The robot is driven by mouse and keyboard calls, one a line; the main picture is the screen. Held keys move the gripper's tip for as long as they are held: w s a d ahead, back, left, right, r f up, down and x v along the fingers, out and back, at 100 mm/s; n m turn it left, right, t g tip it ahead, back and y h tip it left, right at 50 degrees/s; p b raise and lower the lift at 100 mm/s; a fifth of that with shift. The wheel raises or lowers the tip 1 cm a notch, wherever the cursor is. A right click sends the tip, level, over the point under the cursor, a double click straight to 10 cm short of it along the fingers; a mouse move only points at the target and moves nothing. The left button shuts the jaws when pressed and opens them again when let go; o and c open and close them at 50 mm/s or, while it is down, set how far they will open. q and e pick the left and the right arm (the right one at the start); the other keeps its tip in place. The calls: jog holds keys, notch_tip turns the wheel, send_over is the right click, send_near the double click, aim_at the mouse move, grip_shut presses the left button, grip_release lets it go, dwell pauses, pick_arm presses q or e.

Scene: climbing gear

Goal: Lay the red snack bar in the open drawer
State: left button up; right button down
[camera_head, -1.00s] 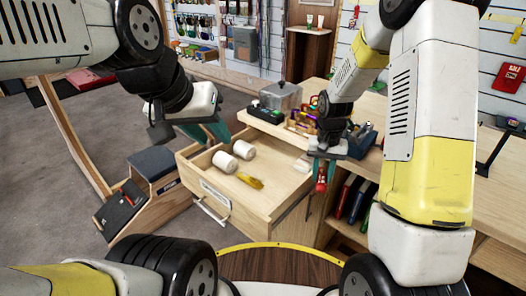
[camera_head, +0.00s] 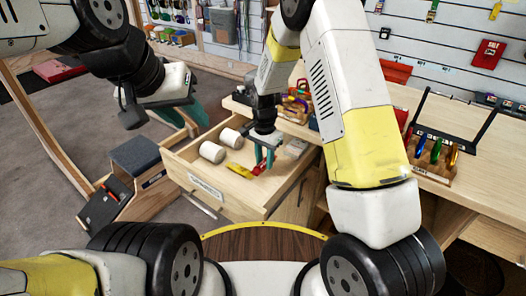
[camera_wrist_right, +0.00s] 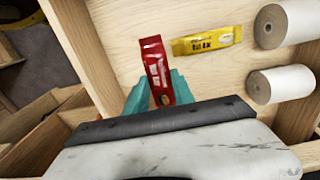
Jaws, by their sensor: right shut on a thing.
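The red snack bar (camera_wrist_right: 157,70) is held between the teal fingers of my right gripper (camera_wrist_right: 160,88), its far end sticking out past the fingertips. In the head view the red bar (camera_head: 258,169) shows small at the fingertips of my right gripper (camera_head: 264,158), over the open drawer (camera_head: 262,203). I cannot tell whether the bar touches the drawer floor. A yellow bar (camera_head: 239,171) lies in the drawer close to the red one; it also shows in the wrist view (camera_wrist_right: 207,41). My left gripper (camera_head: 180,118) is off to the left of the drawer, its fingers partly hidden.
Two white rolls (camera_head: 212,152) lie in the drawer's left part. A pale block (camera_head: 295,148) sits in its far right corner. The counter (camera_head: 480,185) with a carabiner rack (camera_head: 430,158) is to the right. A dark-topped wooden stand (camera_head: 135,153) is left of the drawer.

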aim_at(264, 178)
jog(key=shift+f, duration=2.65)
jog(key=shift+f, duration=0.2)
jog(key=c, duration=1.1)
grip_release()
jog(key=shift+r, duration=0.1)
